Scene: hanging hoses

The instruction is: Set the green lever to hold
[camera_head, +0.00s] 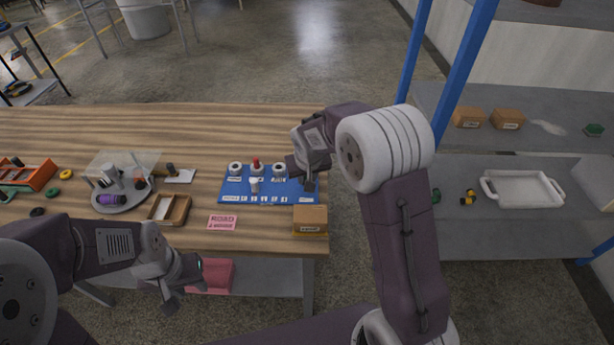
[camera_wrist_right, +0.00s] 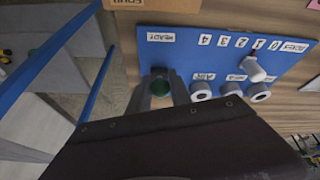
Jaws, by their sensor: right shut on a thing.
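The blue panel (camera_head: 232,185) lies on the wooden table and also shows in the right wrist view (camera_wrist_right: 215,62). My right gripper (camera_head: 308,184) is over its right end. In the right wrist view my right gripper (camera_wrist_right: 160,92) has its two fingers around the green lever (camera_wrist_right: 160,87), seen end-on, and is shut on it. The lever is hidden by the gripper in the head view. My left gripper (camera_head: 184,286) is open and empty in front of the table edge.
White round knobs (camera_head: 235,168), one with a red top, and a white-handled selector (camera_head: 254,185) with number labels are on the panel. A small cardboard box (camera_head: 310,220) stands just in front. A pink card (camera_head: 222,222), a wooden tray and a round stand are to the left.

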